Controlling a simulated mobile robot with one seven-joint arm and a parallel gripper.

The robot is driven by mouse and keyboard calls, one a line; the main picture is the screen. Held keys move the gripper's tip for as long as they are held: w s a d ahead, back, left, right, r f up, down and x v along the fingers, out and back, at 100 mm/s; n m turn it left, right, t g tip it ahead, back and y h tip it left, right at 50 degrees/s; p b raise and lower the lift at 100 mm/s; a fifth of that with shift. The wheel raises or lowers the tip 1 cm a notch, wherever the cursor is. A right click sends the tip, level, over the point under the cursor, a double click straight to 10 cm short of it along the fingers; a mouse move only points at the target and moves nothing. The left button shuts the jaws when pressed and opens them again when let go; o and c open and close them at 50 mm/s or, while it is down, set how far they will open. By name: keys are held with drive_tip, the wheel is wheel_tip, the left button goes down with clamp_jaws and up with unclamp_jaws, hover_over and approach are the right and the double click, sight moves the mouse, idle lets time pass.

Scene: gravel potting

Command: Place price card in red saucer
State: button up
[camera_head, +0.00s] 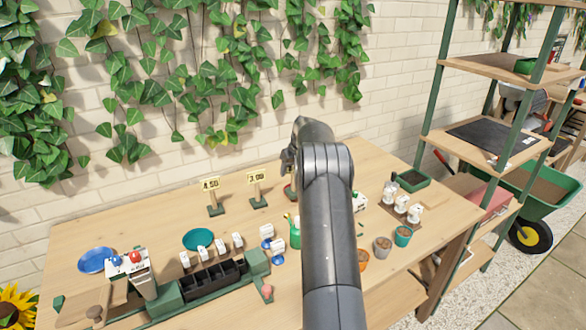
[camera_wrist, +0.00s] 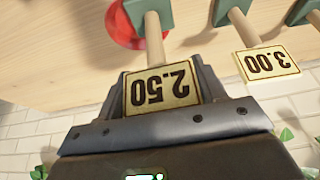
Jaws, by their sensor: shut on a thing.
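A price card reading 2.50 (camera_wrist: 160,86) is held between the fingers of my gripper (camera_wrist: 164,92) in the wrist view. It has a pale wooden post and a green base (camera_wrist: 148,6), and appears upside down there. The red saucer (camera_wrist: 122,30) lies on the table behind the base in that view, partly covered by it. I cannot tell whether the base touches the saucer. In the head view my arm hides the held card, and only a sliver of the red saucer (camera_head: 289,191) shows left of the arm.
Price cards reading 3.00 (camera_head: 257,177) and 4.50 (camera_head: 211,184) stand to the left on the wooden table (camera_head: 120,225). A teal saucer (camera_head: 197,239), a blue saucer (camera_head: 95,260) and a dark divided tray (camera_head: 212,279) are nearer. Small pots (camera_head: 382,246) stand right of my arm.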

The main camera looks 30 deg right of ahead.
drive_tip(key=shift+f, duration=0.4)
drive_tip(key=o, duration=1.5)
drive_tip(key=shift+c, duration=0.2)
